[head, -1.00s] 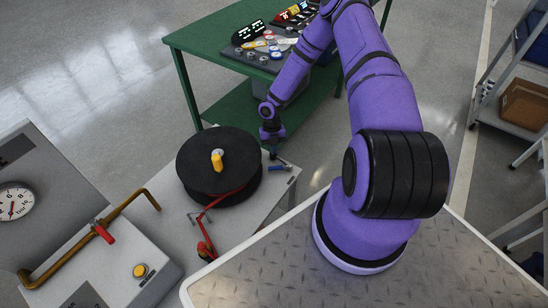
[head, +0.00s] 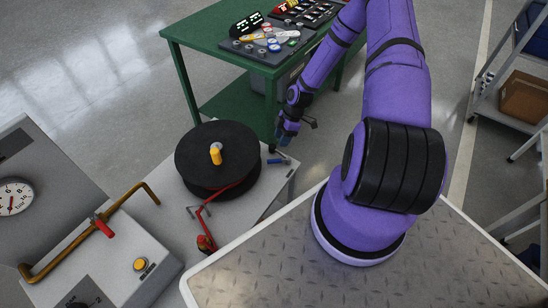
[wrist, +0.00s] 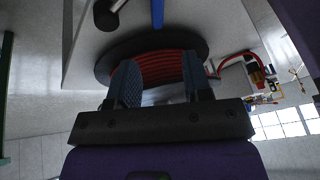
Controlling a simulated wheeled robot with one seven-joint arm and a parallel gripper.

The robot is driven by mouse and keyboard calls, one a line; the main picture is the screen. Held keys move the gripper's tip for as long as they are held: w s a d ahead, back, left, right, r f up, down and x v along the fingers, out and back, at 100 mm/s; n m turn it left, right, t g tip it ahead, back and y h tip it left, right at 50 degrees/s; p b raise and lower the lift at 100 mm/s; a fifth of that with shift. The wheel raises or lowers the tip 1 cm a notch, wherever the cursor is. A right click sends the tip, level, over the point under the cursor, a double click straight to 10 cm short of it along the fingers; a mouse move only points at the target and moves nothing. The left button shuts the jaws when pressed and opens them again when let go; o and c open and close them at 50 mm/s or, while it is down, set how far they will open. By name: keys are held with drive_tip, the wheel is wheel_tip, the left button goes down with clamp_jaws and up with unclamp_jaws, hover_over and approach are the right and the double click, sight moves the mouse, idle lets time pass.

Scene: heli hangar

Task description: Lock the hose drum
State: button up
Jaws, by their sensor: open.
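The hose drum (head: 232,136) is a black reel lying flat on a grey bench, with a yellow knob (head: 215,154) on top. Its red hose shows wound between the flanges in the wrist view (wrist: 160,68). A small lever with a blue handle (head: 277,161) sits on the bench just right of the drum; a blue bar (wrist: 157,12) shows at the top of the wrist view. My gripper (head: 283,138) is beside the drum's right edge, near the blue handle. In the wrist view its fingers (wrist: 160,88) are apart with nothing held between them.
A red hose end (head: 206,241) lies in front of the drum. A grey panel with a gauge (head: 14,198), brown pipe with red handle (head: 104,228) and yellow button (head: 140,264) stands left. A green table (head: 200,36) with a control board is behind. Shelving (head: 515,120) stands right.

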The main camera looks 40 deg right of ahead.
sight(278, 162)
drive_tip(key=a+f, duration=0.1)
drive_tip(key=f, duration=0.2)
drive_tip(key=a+f+m, duration=0.1)
drive_tip(key=f, duration=0.2)
drive_tip(key=a+f+m, duration=0.1)
drive_tip(key=a+f, duration=0.1)
drive_tip(key=f, duration=0.2)
drive_tip(key=shift+s, duration=0.1)
drive_tip(key=shift+c, duration=0.3)
